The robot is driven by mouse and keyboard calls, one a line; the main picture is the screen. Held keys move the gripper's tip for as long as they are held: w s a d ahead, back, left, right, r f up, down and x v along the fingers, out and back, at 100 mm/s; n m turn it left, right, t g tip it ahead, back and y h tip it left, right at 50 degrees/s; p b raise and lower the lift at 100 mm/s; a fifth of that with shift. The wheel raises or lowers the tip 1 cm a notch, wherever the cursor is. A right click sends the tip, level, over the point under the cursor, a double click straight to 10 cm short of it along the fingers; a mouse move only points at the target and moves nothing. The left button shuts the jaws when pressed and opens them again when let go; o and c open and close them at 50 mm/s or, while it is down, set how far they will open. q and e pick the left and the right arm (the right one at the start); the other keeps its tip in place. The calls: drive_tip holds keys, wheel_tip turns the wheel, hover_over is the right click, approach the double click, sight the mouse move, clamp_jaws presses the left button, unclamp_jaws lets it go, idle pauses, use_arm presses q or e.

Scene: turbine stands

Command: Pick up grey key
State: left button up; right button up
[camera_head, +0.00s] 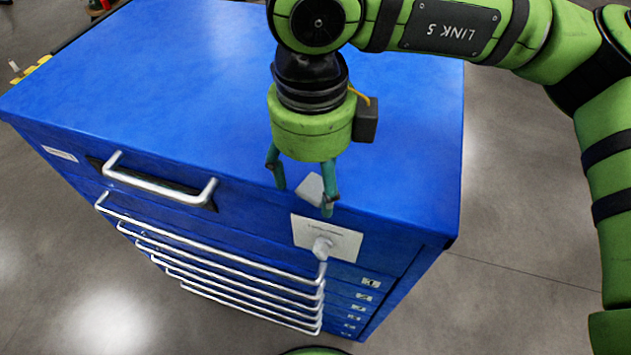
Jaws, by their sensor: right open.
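A small light-grey piece (311,187), which looks like the grey key, shows at the front edge of the blue cabinet top (200,70). My right gripper (304,200) points down over that edge with its two teal fingers apart. The grey piece shows between the fingers, partly covered by the right one. I cannot tell whether they touch it. My left gripper is not in view.
The cabinet front has a short silver handle (160,187) at upper left and several long drawer handles (210,240) below, all sticking out. Numbered labels run down its right side. The cabinet top is mostly clear. Grey floor (520,220) is open at the right.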

sight(318, 185)
drive_tip(key=c, duration=0.9)
drive_tip(key=shift+o, duration=0.3)
drive_tip(key=r, duration=0.1)
drive_tip(key=r+b, duration=0.1)
drive_tip(key=r, duration=0.1)
drive_tip(key=r+b, duration=0.1)
drive_tip(key=shift+d+r, duration=0.15)
drive_tip(key=shift+d, duration=0.2)
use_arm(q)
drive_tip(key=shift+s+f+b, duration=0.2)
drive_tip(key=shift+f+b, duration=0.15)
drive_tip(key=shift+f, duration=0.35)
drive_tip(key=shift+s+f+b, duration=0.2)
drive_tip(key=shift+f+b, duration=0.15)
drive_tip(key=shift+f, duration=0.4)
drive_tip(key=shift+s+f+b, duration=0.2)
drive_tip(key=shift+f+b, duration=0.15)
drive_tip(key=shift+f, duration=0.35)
use_arm(e)
drive_tip(key=shift+s+d+r, duration=0.45)
drive_tip(key=shift+d+r, duration=0.7)
drive_tip(key=shift+d, duration=0.65)
drive_tip(key=shift+s+d+r, duration=0.4)
drive_tip(key=shift+d+r, duration=0.7)
drive_tip(key=shift+d, duration=0.7)
drive_tip(key=shift+s+d+r, duration=0.45)
drive_tip(key=shift+d+r, duration=0.7)
drive_tip(key=shift+d, duration=0.65)
